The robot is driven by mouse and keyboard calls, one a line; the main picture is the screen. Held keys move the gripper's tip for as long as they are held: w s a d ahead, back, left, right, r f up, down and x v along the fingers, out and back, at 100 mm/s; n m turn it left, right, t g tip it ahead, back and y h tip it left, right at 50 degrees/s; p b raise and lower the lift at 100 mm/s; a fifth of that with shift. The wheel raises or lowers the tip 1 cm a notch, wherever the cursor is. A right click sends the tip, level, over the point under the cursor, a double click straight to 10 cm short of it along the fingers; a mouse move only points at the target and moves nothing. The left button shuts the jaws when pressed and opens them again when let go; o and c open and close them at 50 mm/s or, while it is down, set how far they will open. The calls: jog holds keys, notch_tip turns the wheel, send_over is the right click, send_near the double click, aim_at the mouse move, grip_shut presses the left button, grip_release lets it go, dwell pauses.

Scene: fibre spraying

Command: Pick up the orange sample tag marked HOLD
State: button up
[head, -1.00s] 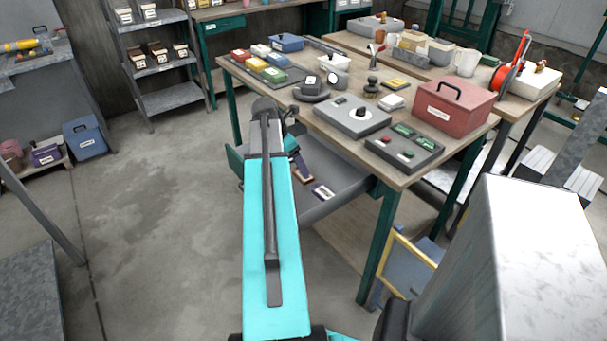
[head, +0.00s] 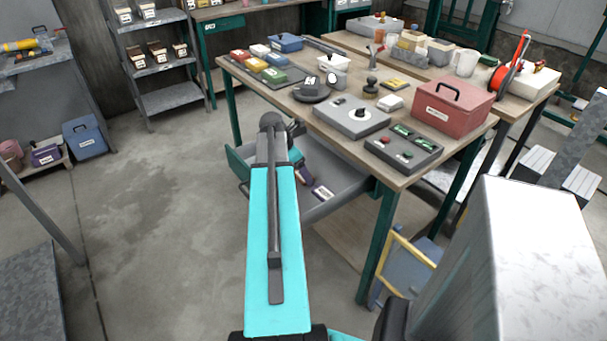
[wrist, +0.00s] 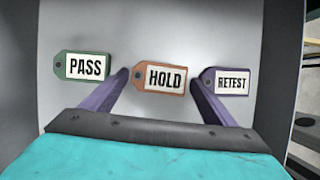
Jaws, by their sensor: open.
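The orange tag marked HOLD (wrist: 160,78) lies flat on the pale grey floor of the open drawer (head: 345,192). In the wrist view it sits between the two purple fingers of my gripper (wrist: 159,82), which is open and empty. The fingertips reach the tag's left and right ends; I cannot tell whether they touch it. The green PASS tag (wrist: 83,67) lies left of it and the purple RETEST tag (wrist: 228,81) right of it. In the head view my arm hides the HOLD tag and most of the gripper; the RETEST tag (head: 322,193) still shows.
The drawer hangs under a wooden workbench (head: 300,98). Its top carries a grey control box (head: 352,117), a button box (head: 403,148) and a red case (head: 453,103). The drawer walls flank the tags. The floor on the left (head: 160,220) is clear.

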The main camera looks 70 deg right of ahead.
aim_at(300, 175)
jog(key=shift+c, duration=0.2)
dwell(0.4)
jog(key=c, duration=0.8)
jog(key=shift+r, duration=0.1)
jog(key=shift+r+b, duration=0.5)
jog(key=shift+r, duration=4.35)
